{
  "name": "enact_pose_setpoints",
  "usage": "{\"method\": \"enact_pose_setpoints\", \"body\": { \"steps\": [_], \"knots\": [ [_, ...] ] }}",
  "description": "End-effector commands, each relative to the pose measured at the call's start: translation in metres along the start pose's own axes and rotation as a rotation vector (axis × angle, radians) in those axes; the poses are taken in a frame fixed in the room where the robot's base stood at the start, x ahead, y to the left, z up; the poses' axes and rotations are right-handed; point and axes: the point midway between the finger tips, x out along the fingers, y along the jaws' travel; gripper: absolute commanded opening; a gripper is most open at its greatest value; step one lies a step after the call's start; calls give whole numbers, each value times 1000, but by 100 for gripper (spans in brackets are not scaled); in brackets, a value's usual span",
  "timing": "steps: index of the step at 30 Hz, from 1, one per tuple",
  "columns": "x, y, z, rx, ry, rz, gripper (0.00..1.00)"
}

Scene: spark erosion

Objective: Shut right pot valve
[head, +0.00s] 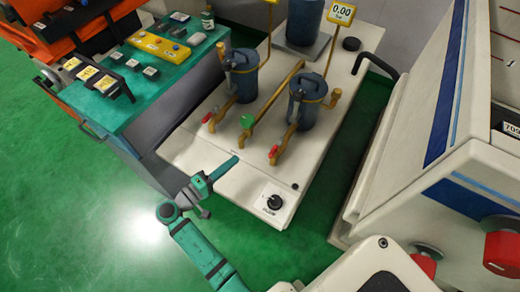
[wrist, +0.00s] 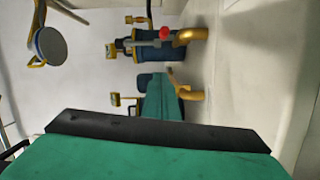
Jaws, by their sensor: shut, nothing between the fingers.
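The right pot (head: 304,104) is a blue cylinder with brass fittings on a white bench unit (head: 190,150). Its red valve handle (head: 274,152) sits low on the brass pipe in front of it. My gripper (head: 236,160) is shut and empty, over the bench's front part, left of that handle and apart from it. In the wrist view a teal and black part of my gripper fills the bottom. A red knob (wrist: 166,33) on a brass pipe shows at the top beside a blue pot (wrist: 125,48). I cannot tell which pot this is.
The left pot (head: 241,76) has its own red handle (head: 209,118). A green handle (head: 246,120) sits on the middle pipe (head: 275,98). A black rotary knob (head: 274,202) is at the bench's front right. A large white machine (head: 410,130) stands close on the right.

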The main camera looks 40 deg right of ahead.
Motion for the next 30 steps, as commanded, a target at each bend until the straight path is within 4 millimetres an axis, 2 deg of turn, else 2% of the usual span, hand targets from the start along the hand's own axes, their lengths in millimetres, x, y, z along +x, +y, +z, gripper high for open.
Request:
{"method": "enact_pose_setpoints", "body": {
  "steps": [4, 8, 23, 25, 30],
  "knots": [
    [2, 0, 0, 0, 1, 0, 0],
    [16, 0, 1, 0, -3, 0, 0],
    [107, 0, 3, 0, -7, 1, 0],
    [106, -1, 17, -2, -5, 0, 0],
    [110, 0, 34, -1, -5, 0, 0]
  ]
}}
